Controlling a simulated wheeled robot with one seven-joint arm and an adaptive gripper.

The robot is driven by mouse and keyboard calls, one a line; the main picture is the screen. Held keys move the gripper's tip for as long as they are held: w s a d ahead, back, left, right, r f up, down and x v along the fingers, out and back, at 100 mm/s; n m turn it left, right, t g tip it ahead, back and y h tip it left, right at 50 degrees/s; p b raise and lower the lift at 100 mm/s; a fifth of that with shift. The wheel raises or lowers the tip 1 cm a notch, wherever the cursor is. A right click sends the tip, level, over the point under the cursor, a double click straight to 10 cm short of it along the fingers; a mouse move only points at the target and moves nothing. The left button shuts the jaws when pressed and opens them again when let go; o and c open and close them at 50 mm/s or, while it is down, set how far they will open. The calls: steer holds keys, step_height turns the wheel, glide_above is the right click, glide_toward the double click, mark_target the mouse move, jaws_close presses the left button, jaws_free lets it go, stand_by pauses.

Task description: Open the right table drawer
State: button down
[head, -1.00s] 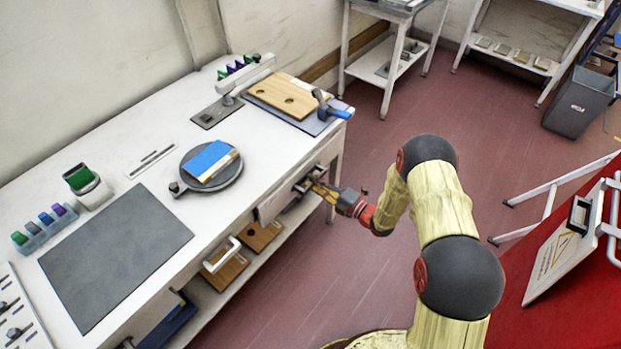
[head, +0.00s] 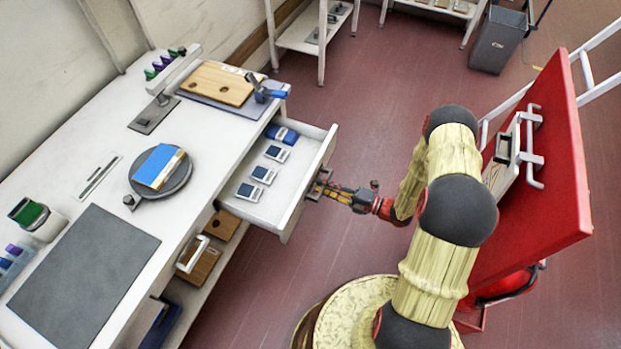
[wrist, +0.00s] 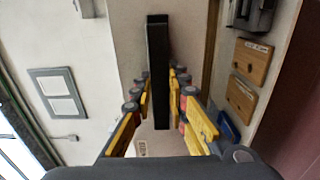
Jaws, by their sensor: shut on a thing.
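The right table drawer (head: 268,208) is pulled well out from under the white worktable (head: 185,215) in the head view. Its inside shows a blue item and several small blue-and-white items (head: 263,174). My gripper (head: 318,186) is at the drawer's front face, shut on its handle. In the wrist view the dark handle bar (wrist: 158,70) stands between the yellow-and-black fingers of my gripper (wrist: 160,100). In the head view the handle is mostly hidden by the fingers.
A red panel (head: 545,180) with white rails stands to the right of my arm. Wooden boards (head: 222,225) lie on the shelf under the table. A grey bin (head: 497,42) stands at the back. Red floor is open beyond the drawer.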

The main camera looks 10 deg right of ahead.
steer(key=shift+v, duration=0.85)
steer(key=c, duration=1.8)
jaws_free()
steer(key=shift+o, duration=0.4)
steer(key=v, duration=1.2)
